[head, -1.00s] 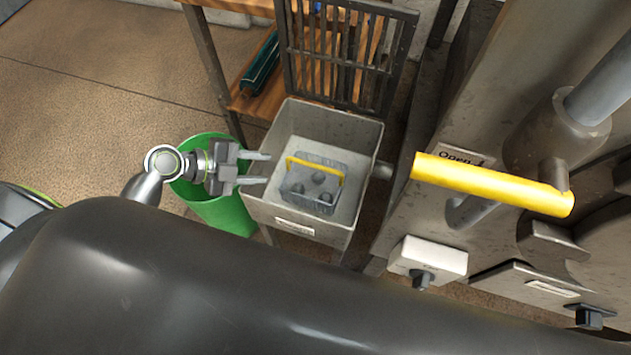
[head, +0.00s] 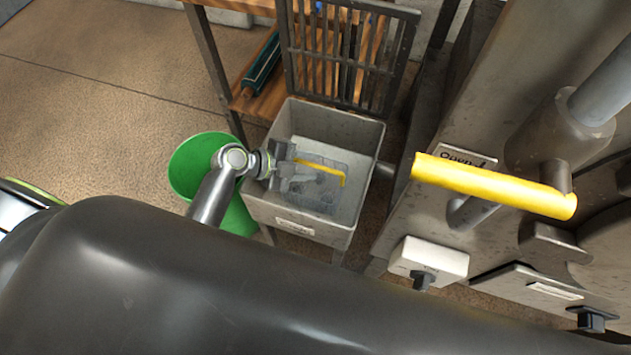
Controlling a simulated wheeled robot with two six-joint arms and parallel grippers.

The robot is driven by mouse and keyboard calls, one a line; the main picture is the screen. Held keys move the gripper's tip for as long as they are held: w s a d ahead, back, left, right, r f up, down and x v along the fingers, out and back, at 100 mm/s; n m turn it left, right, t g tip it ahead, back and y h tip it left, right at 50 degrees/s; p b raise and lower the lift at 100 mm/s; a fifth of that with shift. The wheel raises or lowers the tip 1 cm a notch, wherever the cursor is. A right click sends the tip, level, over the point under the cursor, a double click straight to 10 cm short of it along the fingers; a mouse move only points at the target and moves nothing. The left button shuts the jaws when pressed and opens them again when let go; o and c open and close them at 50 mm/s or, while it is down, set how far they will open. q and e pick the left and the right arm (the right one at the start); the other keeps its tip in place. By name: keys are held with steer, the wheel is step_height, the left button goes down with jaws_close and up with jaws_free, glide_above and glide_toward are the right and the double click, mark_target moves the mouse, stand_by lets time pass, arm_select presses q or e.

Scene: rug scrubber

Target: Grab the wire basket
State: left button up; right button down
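The wire basket (head: 325,198) is a grey basket with a yellow handle (head: 325,168). It sits inside a grey square bin (head: 360,150) in the middle of the head view. My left gripper (head: 306,174) reaches over the bin's left rim and is at the left part of the basket, close to the handle. It covers the basket's left side. Its fingers blend with the grey basket, so I cannot tell whether they are apart or closed on the handle. My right gripper is not in view.
A green bucket (head: 190,165) stands left of the bin, under my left arm. A slatted metal rack (head: 345,60) rises behind the bin, beside a wooden shelf (head: 265,95). A large machine with a yellow lever (head: 490,186) stands at the right. Open floor lies at the upper left.

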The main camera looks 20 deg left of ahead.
arm_select(q)
steer(key=shift+w+d+f, duration=0.2)
steer(key=shift+d, duration=0.1)
steer(key=shift+c, duration=0.4)
jaws_close()
